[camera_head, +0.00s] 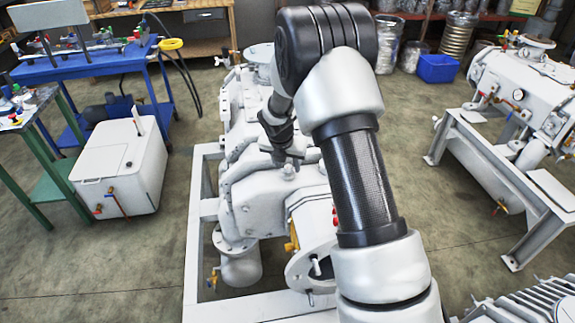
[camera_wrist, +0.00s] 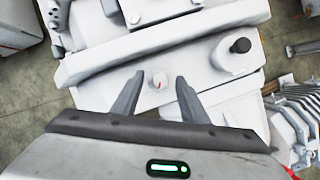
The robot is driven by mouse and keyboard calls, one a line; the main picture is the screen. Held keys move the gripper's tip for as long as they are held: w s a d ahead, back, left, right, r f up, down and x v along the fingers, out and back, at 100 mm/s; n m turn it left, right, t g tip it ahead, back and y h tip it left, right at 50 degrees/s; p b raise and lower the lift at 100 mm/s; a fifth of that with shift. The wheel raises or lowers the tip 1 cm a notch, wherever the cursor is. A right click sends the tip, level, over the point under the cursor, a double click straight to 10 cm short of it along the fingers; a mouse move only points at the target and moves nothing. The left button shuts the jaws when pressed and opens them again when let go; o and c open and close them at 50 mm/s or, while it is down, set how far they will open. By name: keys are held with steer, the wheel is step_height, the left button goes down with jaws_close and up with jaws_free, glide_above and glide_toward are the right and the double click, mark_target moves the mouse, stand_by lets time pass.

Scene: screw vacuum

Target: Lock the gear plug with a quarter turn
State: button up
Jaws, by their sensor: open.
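The gear plug (camera_wrist: 159,81) appears to be the small light round cap with a reddish mark on top of the white vacuum pump housing (camera_wrist: 95,96). In the wrist view it shows between the two dark fingers of my gripper (camera_wrist: 156,83), with a gap on each side. My gripper is open and holds nothing. In the head view my gripper (camera_head: 283,160) points down over the top of the pump (camera_head: 262,192). A small knob-like part (camera_head: 289,171) shows just below it there. I cannot tell the plug's turn angle.
A white cylinder with a black top (camera_wrist: 239,46) stands on the housing right of my gripper. A white frame (camera_head: 197,240) surrounds the pump. A white tank (camera_head: 120,165) and blue bench (camera_head: 85,65) stand left; another machine (camera_head: 520,90) stands right.

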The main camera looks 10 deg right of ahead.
jaws_close()
steer(key=shift+f+m+b, duration=0.15)
steer(key=shift+m+b, duration=0.3)
steer(key=shift+m, duration=0.15)
steer(key=m+h, duration=0.1)
steer(key=m, duration=0.1)
steer(key=shift+w+a+m+g+b, duration=0.1)
steer(key=shift+m+g+b, duration=0.2)
steer(key=shift+g, duration=0.1)
steer(key=m+g+h, duration=0.1)
steer(key=m, duration=0.2)
steer(key=shift+m+p, duration=0.3)
steer(key=shift+p, duration=0.05)
steer(key=shift+m+g, duration=0.5)
steer(key=shift+m, duration=0.6)
steer(key=shift+s+d, duration=0.2)
steer(key=shift+d, duration=0.05)
jaws_free()
